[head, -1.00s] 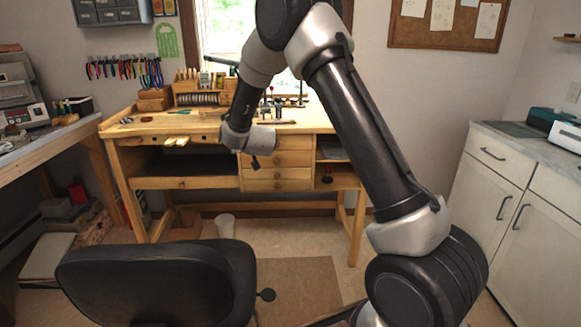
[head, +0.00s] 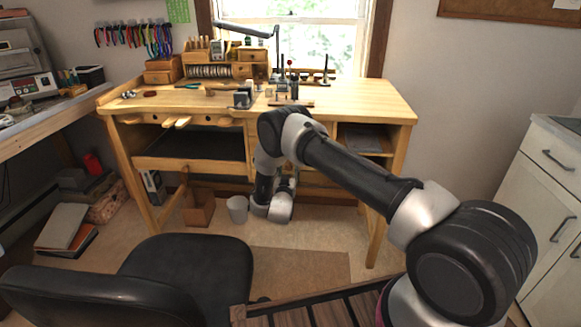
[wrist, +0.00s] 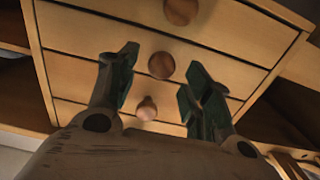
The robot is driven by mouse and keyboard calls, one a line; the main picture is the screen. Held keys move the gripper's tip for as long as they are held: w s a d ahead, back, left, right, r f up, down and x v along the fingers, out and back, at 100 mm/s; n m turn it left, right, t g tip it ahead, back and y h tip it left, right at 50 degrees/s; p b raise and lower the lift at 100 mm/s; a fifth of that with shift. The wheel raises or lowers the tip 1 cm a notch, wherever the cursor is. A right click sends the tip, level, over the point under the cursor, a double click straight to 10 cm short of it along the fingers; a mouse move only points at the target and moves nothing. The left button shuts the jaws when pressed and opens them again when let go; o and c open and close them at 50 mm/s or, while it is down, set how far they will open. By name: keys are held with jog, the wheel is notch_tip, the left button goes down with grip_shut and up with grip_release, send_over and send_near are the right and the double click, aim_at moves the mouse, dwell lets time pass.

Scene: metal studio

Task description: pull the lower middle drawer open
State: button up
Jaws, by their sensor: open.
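The wrist view shows a wooden drawer stack with pale fronts, dark gaps between them and round wooden knobs. One knob (wrist: 181,11) is at the top edge, a second knob (wrist: 161,65) is in the middle, and a paler third knob (wrist: 147,108) is below it. The drawers look shut. My gripper (wrist: 162,60) is open, its dark fingers apart on either side of the middle knob in the picture. I cannot tell whether they touch it. In the head view my arm hides most of the stack and the gripper's fingers.
The wooden workbench (head: 340,98) carries tools and small boxes. A black chair (head: 185,270) stands in front at left. A grey bin (head: 238,208) stands on the floor beside my wrist. A white cabinet (head: 535,195) is at right. Open shelves flank the drawers.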

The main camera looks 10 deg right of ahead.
aim_at(288, 168)
jog(key=shift+x, duration=2)
grip_shut()
